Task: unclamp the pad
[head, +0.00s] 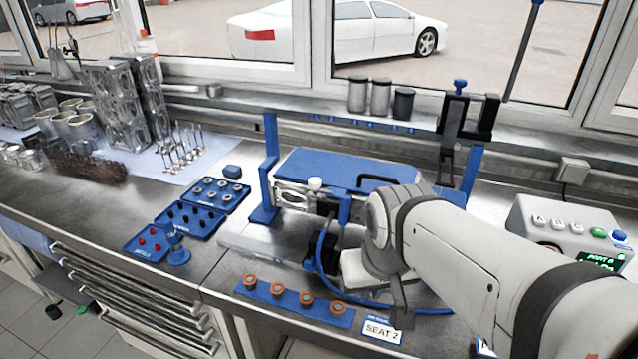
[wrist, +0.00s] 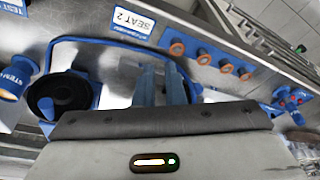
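A black round pad (wrist: 62,96) with a blue hose (wrist: 100,42) lies at the left in the wrist view. A dark pad-like part (head: 322,246) with the blue hose (head: 323,270) also shows in the head view, in front of the blue fixture (head: 268,170). I cannot make out how it is clamped. My gripper's two blue-grey fingers (wrist: 162,86) point over the bench, to the right of the round pad and apart from it. A narrow gap shows between them, with nothing seen in it.
A blue strip with several copper-coloured rings (head: 292,298) lies at the bench's front edge, beside the SEAT 2 label (head: 382,331). Blue parts trays (head: 190,217) stand to the left. A control box (head: 570,232) stands at the right. A tall clamp-like post (head: 450,140) rises behind the fixture.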

